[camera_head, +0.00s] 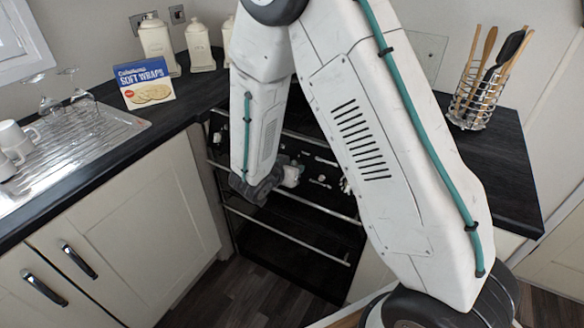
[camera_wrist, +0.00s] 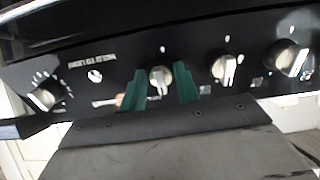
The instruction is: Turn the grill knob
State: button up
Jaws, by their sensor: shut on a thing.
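The black control panel (camera_wrist: 120,75) of the cooker fills the upper part of the wrist view. It carries a row of several round silver knobs. My gripper (camera_wrist: 160,88) has its two green fingers on either side of one knob (camera_wrist: 160,75) near the middle, and is shut on it. The markings around it are too blurred to show whether this is the grill knob. One knob (camera_wrist: 225,69) is just to its right, another (camera_wrist: 291,59) is at the far right, and one (camera_wrist: 45,96) is at the far left. In the head view my arm hides much of the cooker front (camera_head: 290,215).
Horizontal rail handles (camera_head: 285,235) cross the cooker front. Left of it are cream cupboards (camera_head: 150,225) below a dark worktop with a draining board (camera_head: 75,150), mugs, glasses and a soft wraps box (camera_head: 146,84). A utensil rack (camera_head: 478,95) stands on the right worktop.

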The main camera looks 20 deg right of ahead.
dwell(0.4)
jog(key=o, duration=0.9)
jog(key=shift+o, duration=0.2)
jog(key=shift+a, duration=0.1)
jog(key=v, duration=0.7)
jog(key=shift+s+a, duration=0.2)
jog(key=shift+a, duration=0.05)
jog(key=shift+r, duration=0.15)
